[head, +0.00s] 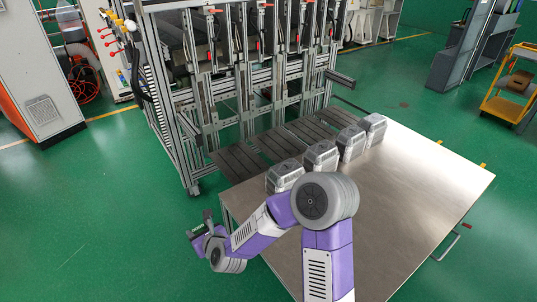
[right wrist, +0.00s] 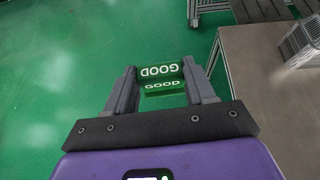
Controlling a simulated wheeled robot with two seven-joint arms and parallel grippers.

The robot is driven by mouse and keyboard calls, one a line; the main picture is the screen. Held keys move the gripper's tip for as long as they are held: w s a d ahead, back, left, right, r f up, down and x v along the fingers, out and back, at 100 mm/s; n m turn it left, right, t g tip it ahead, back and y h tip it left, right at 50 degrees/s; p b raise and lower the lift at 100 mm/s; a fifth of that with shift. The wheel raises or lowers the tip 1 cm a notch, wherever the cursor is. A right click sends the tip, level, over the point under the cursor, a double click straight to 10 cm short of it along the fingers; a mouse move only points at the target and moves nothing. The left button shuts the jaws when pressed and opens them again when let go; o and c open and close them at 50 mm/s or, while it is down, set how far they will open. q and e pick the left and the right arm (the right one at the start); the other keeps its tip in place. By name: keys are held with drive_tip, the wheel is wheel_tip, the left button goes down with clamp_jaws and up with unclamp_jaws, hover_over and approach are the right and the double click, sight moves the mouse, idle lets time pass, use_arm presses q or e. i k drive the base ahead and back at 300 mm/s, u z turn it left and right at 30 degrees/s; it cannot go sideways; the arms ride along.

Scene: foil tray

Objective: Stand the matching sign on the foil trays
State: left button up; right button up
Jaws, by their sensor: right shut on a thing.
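My right gripper (head: 202,226) is out past the left edge of the table, over the green floor. It is shut on a green sign with white GOOD lettering on its faces; the sign (right wrist: 164,87) sits between both fingers in the right wrist view. In the head view the sign (head: 195,230) is small and partly hidden by the gripper. Several stacks of grey foil trays stand in a row along the table's back edge: the nearest foil trays (head: 285,174), then more (head: 321,156) toward the right (head: 374,127). My left gripper is not in view.
The metal table (head: 420,180) is bare in front of the trays. Behind the trays are dark slatted plates (head: 240,160) and a tall aluminium machine frame (head: 215,110). A yellow cart (head: 505,100) stands far right. Green floor is open at the left.

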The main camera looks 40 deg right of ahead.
sight(288, 167)
drive_tip(key=i, duration=2.95)
drive_tip(key=z, duration=3.2)
drive_tip(key=i, duration=0.45)
drive_tip(key=u, duration=0.55)
